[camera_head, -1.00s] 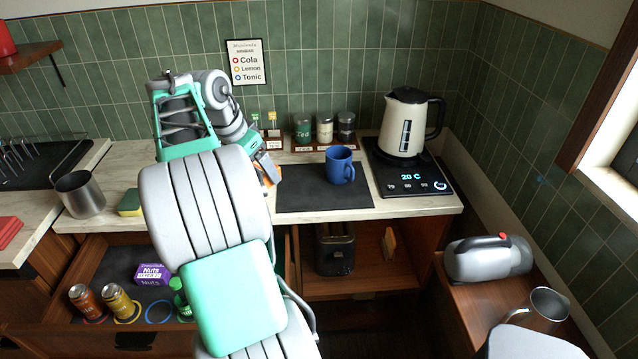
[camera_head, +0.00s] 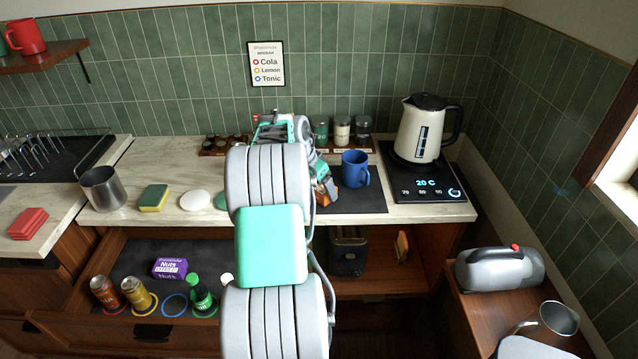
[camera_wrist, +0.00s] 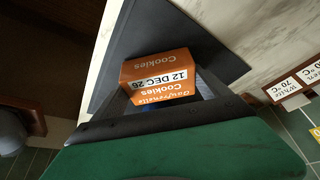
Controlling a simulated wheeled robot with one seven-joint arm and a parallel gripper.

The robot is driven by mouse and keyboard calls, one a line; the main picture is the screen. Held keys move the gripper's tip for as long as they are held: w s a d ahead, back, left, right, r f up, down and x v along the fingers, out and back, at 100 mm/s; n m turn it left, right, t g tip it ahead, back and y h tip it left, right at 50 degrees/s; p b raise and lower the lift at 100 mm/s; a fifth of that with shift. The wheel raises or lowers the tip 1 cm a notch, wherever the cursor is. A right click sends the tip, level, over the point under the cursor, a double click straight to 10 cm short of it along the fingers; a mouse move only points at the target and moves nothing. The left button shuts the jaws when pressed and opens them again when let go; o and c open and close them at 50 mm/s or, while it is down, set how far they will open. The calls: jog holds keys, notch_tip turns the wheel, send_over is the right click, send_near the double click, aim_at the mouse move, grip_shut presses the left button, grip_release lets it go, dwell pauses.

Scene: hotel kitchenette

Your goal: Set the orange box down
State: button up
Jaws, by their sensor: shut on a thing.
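The orange box (camera_wrist: 157,78) is labelled "Cookies" with the date 12 DEC 26. In the wrist view it sits between the fingers of my gripper, which is shut on it. In the head view my gripper (camera_head: 325,188) is at the left part of the dark mat (camera_head: 362,203) on the counter, left of the blue mug (camera_head: 355,168). The box is mostly hidden there by my arm. The mat (camera_wrist: 165,30) lies behind the box in the wrist view. I cannot tell whether the box touches it.
The kettle (camera_head: 421,130) stands on its base right of the mat. Several jars (camera_head: 342,130) stand behind. A sponge (camera_head: 153,198) and a white disc (camera_head: 195,200) lie left on the counter.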

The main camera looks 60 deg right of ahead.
jog(key=shift+f, duration=0.2)
jog(key=o, duration=1.3)
jog(key=shift+r, duration=0.1)
jog(key=shift+r, duration=0.35)
jog(key=v, duration=1.2)
jog(key=w+a+r+n+t, duration=0.15)
jog(key=w+a+n, duration=0.4)
jog(key=a, duration=0.55)
jog(key=w+a+n+t, duration=0.2)
jog(key=w+a+n, duration=0.3)
jog(key=a, duration=0.7)
jog(key=s+a+f+n+y, duration=0.1)
jog(key=s+a+f+n, duration=0.1)
jog(key=a, duration=0.7)
jog(key=s+a+f+n+t+y, duration=0.1)
jog(key=a+n, duration=0.4)
jog(key=a, duration=0.5)
jog(key=s+a+f+n+y+b, duration=0.1)
jog(key=s+a+f+n+y, duration=0.1)
jog(key=a, duration=0.7)
jog(key=shift+s+a+f+n+t, duration=0.3)
jog(key=shift+f+n, duration=0.35)
jog(key=shift+n, duration=0.5)
